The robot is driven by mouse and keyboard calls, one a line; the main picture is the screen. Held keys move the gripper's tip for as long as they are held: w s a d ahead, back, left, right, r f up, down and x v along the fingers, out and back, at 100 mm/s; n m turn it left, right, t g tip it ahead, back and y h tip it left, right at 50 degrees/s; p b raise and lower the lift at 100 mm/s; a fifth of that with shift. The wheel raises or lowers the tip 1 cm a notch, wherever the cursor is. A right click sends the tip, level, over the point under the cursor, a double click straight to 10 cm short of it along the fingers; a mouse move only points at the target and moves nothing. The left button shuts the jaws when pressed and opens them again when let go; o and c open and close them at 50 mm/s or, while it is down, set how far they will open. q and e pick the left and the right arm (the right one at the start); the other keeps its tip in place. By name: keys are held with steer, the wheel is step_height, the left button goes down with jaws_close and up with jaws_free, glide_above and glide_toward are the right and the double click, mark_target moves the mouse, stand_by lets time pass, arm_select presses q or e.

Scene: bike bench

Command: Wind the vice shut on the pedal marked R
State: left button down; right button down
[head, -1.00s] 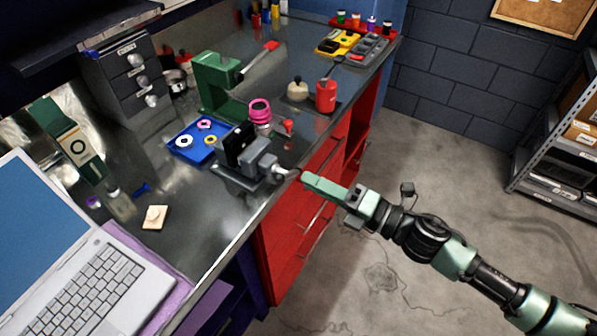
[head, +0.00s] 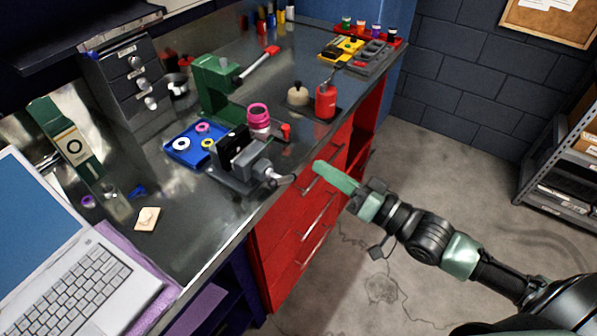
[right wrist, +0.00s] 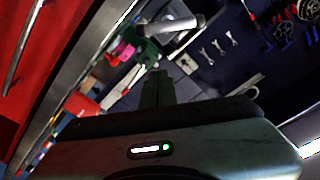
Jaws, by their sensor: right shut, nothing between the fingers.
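The grey vice (head: 252,164) stands at the front edge of the bench. A dark block (head: 232,143), which looks like the pedal, sits upright at its jaws. I cannot read an R on it, nor tell whether both jaws touch it. The vice's crank (head: 281,180) sticks out over the bench edge. My right gripper (head: 318,166) is shut and empty, to the right of the crank with a visible gap, above the floor in front of the red drawers. Its green fingers (right wrist: 157,90) are together in the right wrist view. My left gripper is not in view.
A blue tray (head: 185,160) with coloured rings, a pink-rimmed tin (head: 259,121) and a green press (head: 214,88) stand behind the vice. A red can (head: 326,101) is further right. A laptop (head: 85,274) lies at the front left.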

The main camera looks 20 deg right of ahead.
mark_target(277, 177)
steer(key=p+x, duration=0.1)
steer(key=x, duration=0.5)
steer(key=shift+s+a+f+p, duration=0.1)
steer(key=shift+s+a+f, duration=0.2)
steer(key=shift+f, duration=0.25)
steer(key=shift+s+a+f+p, duration=0.2)
steer(key=shift+s+f, duration=0.15)
steer(key=shift+f, duration=0.2)
steer(key=shift+s+a+f+p, duration=0.1)
steer(key=shift+s+a+f, duration=0.1)
steer(key=shift+s+f, duration=0.25)
steer(key=shift+w+f, duration=0.1)
steer(key=shift+f+m+p, duration=0.25)
steer(key=shift+m+p, duration=0.3)
steer(key=shift+m, duration=0.65)
